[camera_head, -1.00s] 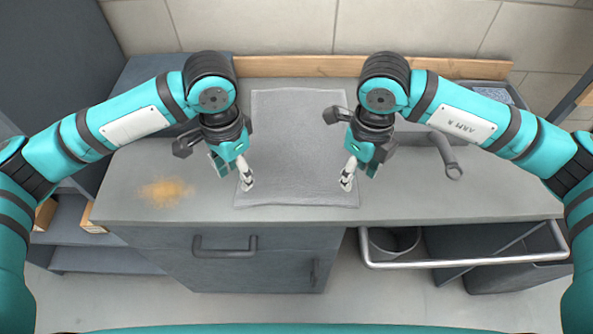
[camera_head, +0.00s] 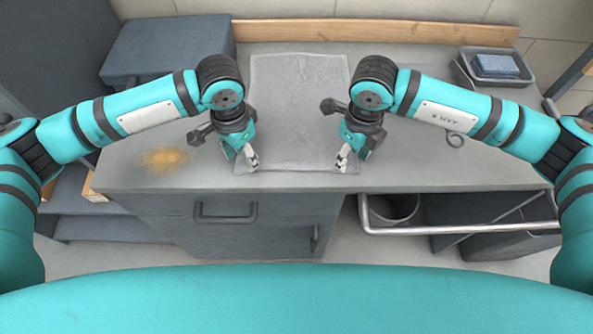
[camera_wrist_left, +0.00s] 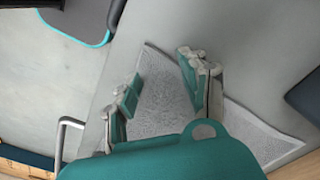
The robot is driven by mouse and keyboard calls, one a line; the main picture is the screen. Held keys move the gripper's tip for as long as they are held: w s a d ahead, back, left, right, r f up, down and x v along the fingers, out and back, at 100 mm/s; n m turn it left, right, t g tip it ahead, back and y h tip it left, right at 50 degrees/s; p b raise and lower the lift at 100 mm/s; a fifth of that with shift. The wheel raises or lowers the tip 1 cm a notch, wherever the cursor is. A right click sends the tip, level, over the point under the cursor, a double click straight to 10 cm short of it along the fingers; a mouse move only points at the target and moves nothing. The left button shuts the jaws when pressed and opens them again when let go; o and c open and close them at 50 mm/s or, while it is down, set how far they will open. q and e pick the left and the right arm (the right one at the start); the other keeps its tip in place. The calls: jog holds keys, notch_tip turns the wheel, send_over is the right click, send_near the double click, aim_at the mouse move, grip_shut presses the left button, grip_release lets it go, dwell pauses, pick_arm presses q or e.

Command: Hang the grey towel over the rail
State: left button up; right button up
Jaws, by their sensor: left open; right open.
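The grey towel (camera_head: 301,105) lies flat on the counter (camera_head: 205,178) in the head view, its near edge close to the counter's front edge. My left gripper (camera_head: 249,164) is open at the towel's near left corner. My right gripper (camera_head: 343,160) is open at the near right corner. Whether the fingertips touch the cloth is unclear. In the left wrist view the towel (camera_wrist_left: 165,105) shows between and beyond the open fingers of my left gripper (camera_wrist_left: 160,82). The metal rail (camera_head: 450,229) runs along the counter's front at right, bare.
A dark handle (camera_head: 225,219) sticks out from the cabinet front. A bucket (camera_head: 400,207) stands behind the rail. An orange-brown patch (camera_head: 165,157) marks the counter at left. A grey case (camera_head: 165,50) and a tray with a blue sponge (camera_head: 495,65) stand at the back.

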pick_arm(q)
jog(key=shift+f, duration=0.1)
pick_arm(e)
jog(key=shift+f, duration=0.1)
pick_arm(q)
jog(key=shift+w+f, duration=0.1)
jog(key=shift+f, duration=0.15)
pick_arm(e)
jog(key=shift+w+f, duration=0.1)
jog(key=shift+f, duration=0.15)
pick_arm(q)
jog(key=shift+r, duration=0.15)
pick_arm(e)
jog(key=shift+r, duration=0.15)
pick_arm(q)
jog(key=shift+c, duration=0.2)
pick_arm(e)
jog(key=shift+c, duration=0.2)
pick_arm(q)
jog(key=shift+f, duration=0.2)
grip_shut()
pick_arm(e)
grip_shut()
jog(key=shift+d, duration=0.1)
pick_arm(q)
jog(key=shift+s+a, duration=0.15)
jog(key=shift+s, duration=0.05)
pick_arm(e)
jog(key=shift+s+f, duration=0.2)
